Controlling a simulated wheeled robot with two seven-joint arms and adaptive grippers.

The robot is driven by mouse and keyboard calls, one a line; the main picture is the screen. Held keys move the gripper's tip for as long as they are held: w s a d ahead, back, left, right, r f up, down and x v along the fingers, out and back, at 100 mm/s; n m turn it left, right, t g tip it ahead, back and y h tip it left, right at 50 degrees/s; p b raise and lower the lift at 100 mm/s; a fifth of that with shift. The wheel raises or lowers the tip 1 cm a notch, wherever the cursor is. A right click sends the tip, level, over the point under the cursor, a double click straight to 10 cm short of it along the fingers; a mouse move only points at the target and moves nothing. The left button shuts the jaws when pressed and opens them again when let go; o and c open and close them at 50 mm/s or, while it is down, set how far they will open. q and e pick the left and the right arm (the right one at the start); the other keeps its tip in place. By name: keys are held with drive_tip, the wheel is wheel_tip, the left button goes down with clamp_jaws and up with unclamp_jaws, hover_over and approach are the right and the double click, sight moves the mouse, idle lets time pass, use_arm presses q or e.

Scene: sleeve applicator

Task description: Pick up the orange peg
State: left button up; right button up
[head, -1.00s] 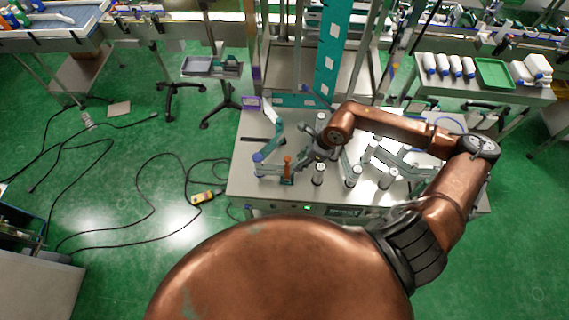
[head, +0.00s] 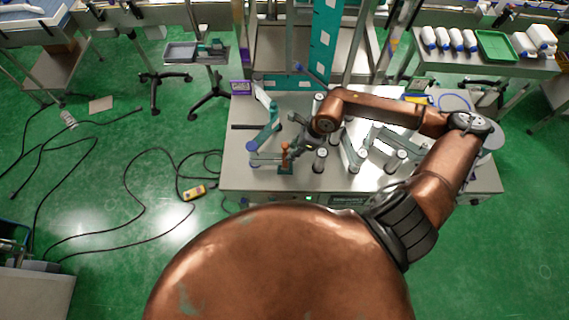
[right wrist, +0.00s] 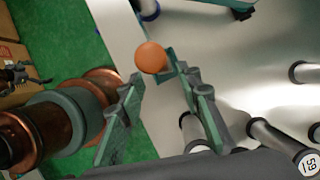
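The orange peg (head: 285,154) stands upright in a small teal base near the front left of the steel table (head: 237,178). In the right wrist view the peg (right wrist: 151,57) shows its round top from above, by the fingertips. My right gripper (head: 294,151) is just to the right of the peg in the head view. In the right wrist view its two fingers (right wrist: 159,79) are spread apart, with the peg at the mouth between their tips. I cannot tell whether either finger touches it. My left gripper is in no view.
Several grey-white cylinders, among them one (head: 320,161), stand on the table to the right of the peg. A teal and grey linkage (head: 267,135) lies just left of and behind it. A yellow device (head: 193,192) lies on the green floor.

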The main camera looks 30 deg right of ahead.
sight(285, 157)
drive_tip(key=p+x, duration=0.1)
drive_tip(key=x, duration=0.6)
drive_tip(key=shift+p, duration=0.35)
drive_tip(key=shift+w+a+f, duration=0.1)
drive_tip(key=shift+f, duration=0.4)
drive_tip(key=shift+c, duration=0.5)
clamp_jaws()
